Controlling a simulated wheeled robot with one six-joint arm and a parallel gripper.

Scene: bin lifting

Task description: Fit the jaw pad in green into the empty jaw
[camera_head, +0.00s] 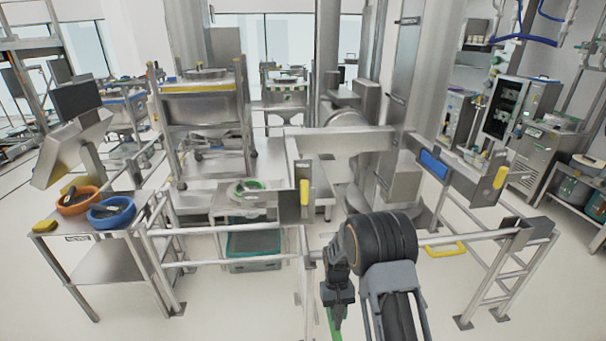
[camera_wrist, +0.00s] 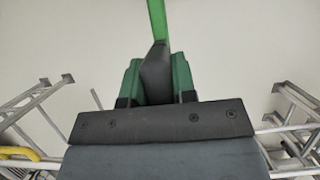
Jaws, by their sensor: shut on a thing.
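My gripper (camera_head: 337,292) hangs low at the front centre, its fingers pointing down. It is shut on a long green piece (camera_head: 334,324), which reaches out of the bottom of the picture. In the wrist view the green piece (camera_wrist: 157,18) stretches away from a dark wedge-shaped part (camera_wrist: 156,76) between two green-sided blocks. The lifter frame behind has a left arm (camera_head: 291,180) with a yellow grip and a right arm (camera_head: 464,172) with a yellow grip and a blue patch (camera_head: 433,165). No coloured pad shows on the left arm; its inner face is hidden. The held piece is apart from both arms.
Silver rails (camera_head: 222,229) run in front of the lifter. A side table (camera_head: 72,251) at left bears an orange bowl (camera_head: 78,207) and a blue bowl (camera_head: 111,219). Clear floor lies at front left.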

